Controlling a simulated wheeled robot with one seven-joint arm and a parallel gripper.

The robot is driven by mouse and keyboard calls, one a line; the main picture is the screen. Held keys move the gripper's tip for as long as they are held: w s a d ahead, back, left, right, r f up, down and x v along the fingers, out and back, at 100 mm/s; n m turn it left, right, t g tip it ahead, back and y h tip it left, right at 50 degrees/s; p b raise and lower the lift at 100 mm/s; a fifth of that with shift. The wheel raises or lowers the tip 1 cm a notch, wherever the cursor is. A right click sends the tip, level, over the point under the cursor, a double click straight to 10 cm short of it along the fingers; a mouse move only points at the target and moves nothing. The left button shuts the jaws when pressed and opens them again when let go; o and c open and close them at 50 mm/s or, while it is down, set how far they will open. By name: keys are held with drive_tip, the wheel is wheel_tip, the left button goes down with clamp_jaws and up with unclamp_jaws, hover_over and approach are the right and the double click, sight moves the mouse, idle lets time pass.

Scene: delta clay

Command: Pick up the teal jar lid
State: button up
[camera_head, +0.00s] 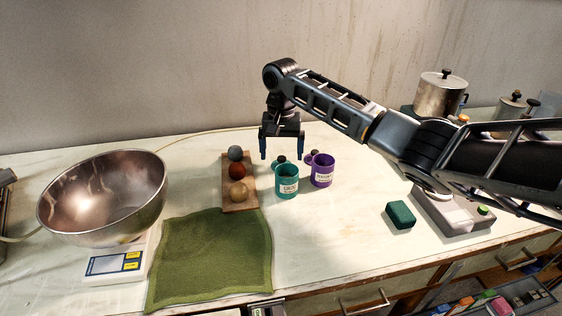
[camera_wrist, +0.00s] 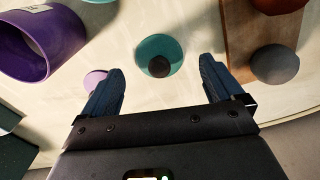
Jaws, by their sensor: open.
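The teal jar lid (camera_wrist: 153,48) is a round disc with a black knob. It lies on the table between and just ahead of my fingertips in the wrist view. In the head view the lid (camera_head: 275,163) shows small behind the open teal jar (camera_head: 287,184), which partly hides it. My gripper (camera_head: 282,157) points down above the lid area with fingers apart. In the wrist view my gripper (camera_wrist: 160,78) is open and empty, one finger on each side of the lid. I cannot tell the exact height gap.
A purple jar (camera_head: 322,172) and purple lid (camera_head: 309,156) stand close on the right. A wooden board (camera_head: 246,204) with three balls lies on the left. A green cloth (camera_head: 212,258), a metal bowl (camera_head: 105,200) on a scale and a green block (camera_head: 401,214) are around.

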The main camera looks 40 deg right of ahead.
drive_tip(key=shift+f, duration=1.15)
drive_tip(key=c, duration=1.1)
drive_tip(key=shift+r, duration=0.1)
